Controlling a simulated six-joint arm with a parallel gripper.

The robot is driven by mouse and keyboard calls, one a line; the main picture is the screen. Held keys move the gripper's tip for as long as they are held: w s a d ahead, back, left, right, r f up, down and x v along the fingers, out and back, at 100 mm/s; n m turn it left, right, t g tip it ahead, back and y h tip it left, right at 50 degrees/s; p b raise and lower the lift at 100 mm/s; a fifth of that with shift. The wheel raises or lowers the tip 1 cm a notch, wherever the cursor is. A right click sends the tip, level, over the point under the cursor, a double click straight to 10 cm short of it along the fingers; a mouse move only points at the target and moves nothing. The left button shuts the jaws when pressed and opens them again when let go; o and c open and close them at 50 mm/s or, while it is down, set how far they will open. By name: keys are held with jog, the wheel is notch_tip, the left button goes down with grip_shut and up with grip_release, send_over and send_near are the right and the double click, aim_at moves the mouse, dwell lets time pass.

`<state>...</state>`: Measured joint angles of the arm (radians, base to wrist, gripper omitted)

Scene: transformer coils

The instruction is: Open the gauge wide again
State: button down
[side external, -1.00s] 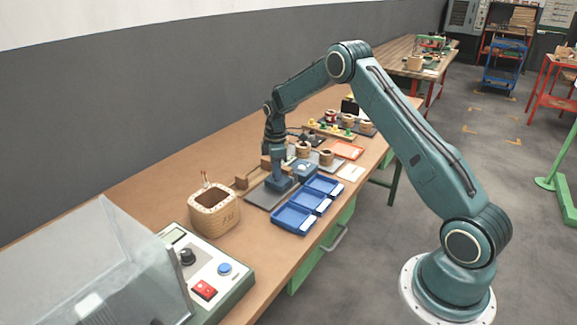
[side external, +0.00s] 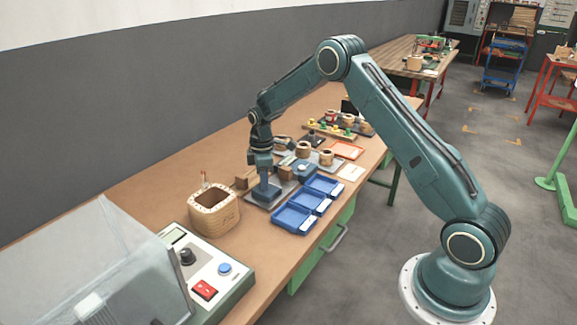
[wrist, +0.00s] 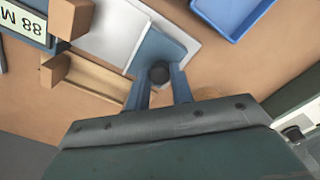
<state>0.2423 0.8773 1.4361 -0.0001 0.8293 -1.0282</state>
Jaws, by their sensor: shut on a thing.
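The gauge lies on the bench; its grey plate (side external: 259,203) shows under my gripper in the side view. In the wrist view I see its pale grey plate (wrist: 112,30), a flat blue piece (wrist: 156,46) on it, and a round black knob (wrist: 158,73) between my fingers. My gripper (wrist: 160,84) is shut on this knob; it also shows low over the plate in the side view (side external: 265,184). Brown blocks (wrist: 70,18) stand beside the plate, near a dark-framed label (wrist: 22,20) seen upside down. Exactly how the blue piece joins the gauge is hidden.
Blue trays (side external: 293,220) line the bench's front edge. A square wooden coil former (side external: 213,222) stands to the left, near a control box (side external: 222,283) and a clear cover (side external: 100,250). Small coils (side external: 303,149) and an orange tray (side external: 347,150) are behind.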

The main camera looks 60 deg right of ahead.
jog(key=c, duration=1.2)
grip_release()
jog(key=shift+r, duration=0.1)
notch_tip(320, 180, up, 14)
